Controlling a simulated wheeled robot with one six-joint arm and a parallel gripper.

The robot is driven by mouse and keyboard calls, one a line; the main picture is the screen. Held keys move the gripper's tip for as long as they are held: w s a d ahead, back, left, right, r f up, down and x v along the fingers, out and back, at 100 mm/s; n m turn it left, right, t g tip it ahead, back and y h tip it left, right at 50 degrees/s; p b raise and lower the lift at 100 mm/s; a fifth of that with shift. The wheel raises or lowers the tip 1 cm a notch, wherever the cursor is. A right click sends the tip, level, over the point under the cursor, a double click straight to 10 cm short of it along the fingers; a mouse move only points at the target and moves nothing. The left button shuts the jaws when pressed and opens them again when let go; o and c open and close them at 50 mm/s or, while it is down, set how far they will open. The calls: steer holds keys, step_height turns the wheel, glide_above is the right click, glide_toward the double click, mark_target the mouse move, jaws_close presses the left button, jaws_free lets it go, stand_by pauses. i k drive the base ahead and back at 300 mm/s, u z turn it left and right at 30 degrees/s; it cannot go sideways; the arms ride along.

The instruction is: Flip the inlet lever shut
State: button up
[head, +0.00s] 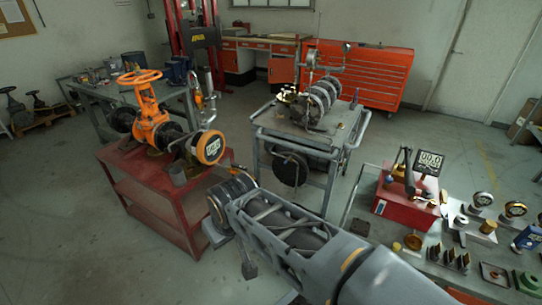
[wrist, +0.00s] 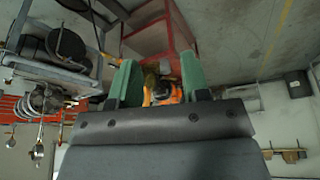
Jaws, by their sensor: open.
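An orange gate valve (head: 148,118) with a round handwheel (head: 139,76) stands on a red cart (head: 150,195) at the left in the head view. I cannot single out the inlet lever for sure. In the wrist view, my gripper (wrist: 158,60) has two green fingers apart. A small orange part (wrist: 165,94) shows low between them, partly hidden by the gripper body; I see no contact. In the head view, my arm reaches toward the cart's right side, and the fingertips are not clear.
A grey trolley (head: 310,130) with metal pump parts stands right of the red cart. A bench at the right holds a red box (head: 405,200), gauges and small parts. A workbench (head: 95,92) stands behind the valve.

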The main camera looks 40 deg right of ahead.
mark_target(233, 164)
steer(key=z, duration=0.5)
steer(key=i, duration=0.65)
steer(key=u, duration=0.6)
steer(key=i, duration=0.55)
steer(key=u, duration=0.15)
